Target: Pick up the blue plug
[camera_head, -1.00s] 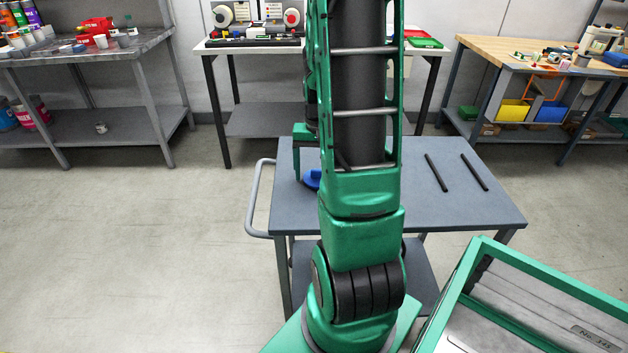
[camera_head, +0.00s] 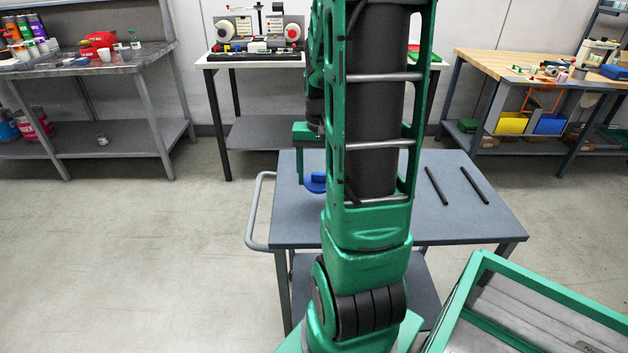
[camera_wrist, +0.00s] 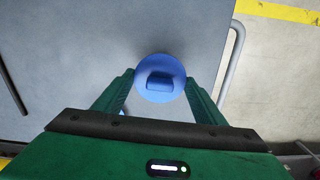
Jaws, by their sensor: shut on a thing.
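The blue plug (camera_wrist: 160,78) shows in the wrist view as a round disc with a raised grip on top. My gripper (camera_wrist: 161,86) is shut on it, with one green finger at each side. In the head view the plug (camera_head: 315,183) shows over the left part of the grey cart top (camera_head: 296,222), partly hidden behind my arm. One finger of my gripper stands just left of it. The plug seems to be slightly above the cart top, but the gap is hard to judge.
Two black rods (camera_head: 438,186) lie on the right of the cart top. The cart has a handle (camera_head: 255,212) at its left. A rewinder bench (camera_head: 257,57) stands behind, with a cluttered bench (camera_head: 140,62) at left and a wooden-topped one (camera_head: 480,63) at right.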

